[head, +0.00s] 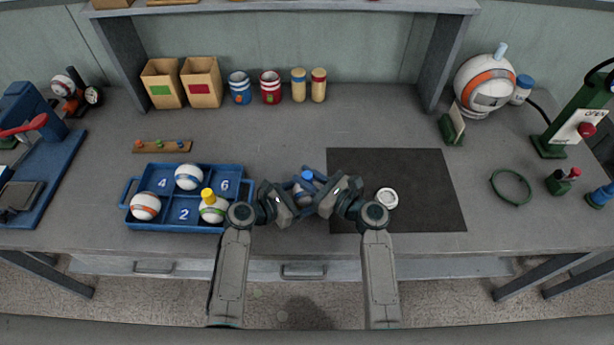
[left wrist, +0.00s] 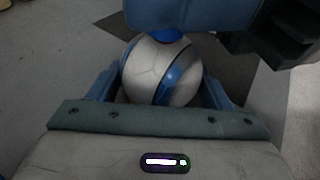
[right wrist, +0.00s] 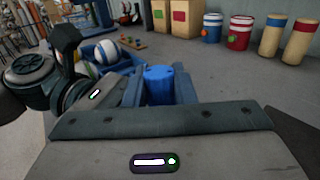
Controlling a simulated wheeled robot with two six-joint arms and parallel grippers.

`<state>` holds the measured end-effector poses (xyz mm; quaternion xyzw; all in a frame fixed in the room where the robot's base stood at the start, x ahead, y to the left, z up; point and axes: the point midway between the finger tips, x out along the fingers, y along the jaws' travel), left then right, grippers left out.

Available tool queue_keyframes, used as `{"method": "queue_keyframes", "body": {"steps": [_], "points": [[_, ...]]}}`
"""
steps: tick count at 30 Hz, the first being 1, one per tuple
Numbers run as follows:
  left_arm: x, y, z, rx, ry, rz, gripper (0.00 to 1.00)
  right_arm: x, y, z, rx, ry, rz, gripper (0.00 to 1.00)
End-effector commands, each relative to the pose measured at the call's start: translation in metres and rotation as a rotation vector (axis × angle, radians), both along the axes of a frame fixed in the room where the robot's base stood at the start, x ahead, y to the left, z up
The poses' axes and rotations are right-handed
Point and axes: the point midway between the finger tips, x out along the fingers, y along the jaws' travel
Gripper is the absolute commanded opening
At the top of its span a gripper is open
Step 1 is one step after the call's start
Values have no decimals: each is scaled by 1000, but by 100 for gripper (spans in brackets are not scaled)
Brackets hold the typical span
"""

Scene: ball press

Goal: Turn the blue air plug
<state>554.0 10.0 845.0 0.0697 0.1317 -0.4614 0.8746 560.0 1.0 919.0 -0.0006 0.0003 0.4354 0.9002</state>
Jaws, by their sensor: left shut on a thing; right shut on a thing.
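A white ball with a blue band (left wrist: 160,75) sits between the fingers of my left gripper (head: 294,203), which is shut on it; the ball also shows in the head view (head: 302,190). The blue air plug (right wrist: 160,85) is on top of the ball, between the fingers of my right gripper (head: 318,190), which is shut on it. The plug also shows in the head view (head: 307,175). Both grippers meet near the table's front middle. In the left wrist view, a right gripper finger hides most of the plug.
A blue numbered tray (head: 163,226) at left holds balls, one with a yellow plug (head: 207,195). A dark mat (head: 400,170) with a white disc (head: 387,198) lies right of the grippers. A wooden strip with small plugs (head: 162,146) lies behind the tray. Cans and boxes stand at the back.

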Motion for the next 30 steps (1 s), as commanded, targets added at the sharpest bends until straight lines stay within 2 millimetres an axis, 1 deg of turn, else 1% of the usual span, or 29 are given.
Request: {"method": "queue_keyframes", "body": {"steps": [6,16,17,18,20,27,30], "points": [[0,0,-1,1,2,-1,57,0,0,2,4,-2,-30,1],[0,0,-1,2,2,0,57,0,0,2,3,-3,-32,1],[0,0,-1,1,3,1,57,0,0,2,3,-3,-31,27],[0,0,-1,1,3,1,57,0,0,2,3,-3,-31,35],[0,0,-1,1,3,1,57,0,0,2,3,-3,-31,45],[0,0,-1,1,2,0,57,0,0,1,2,-1,-32,45],[0,0,-1,1,2,0,57,-2,-3,0,0,-1,-32,45]]}}
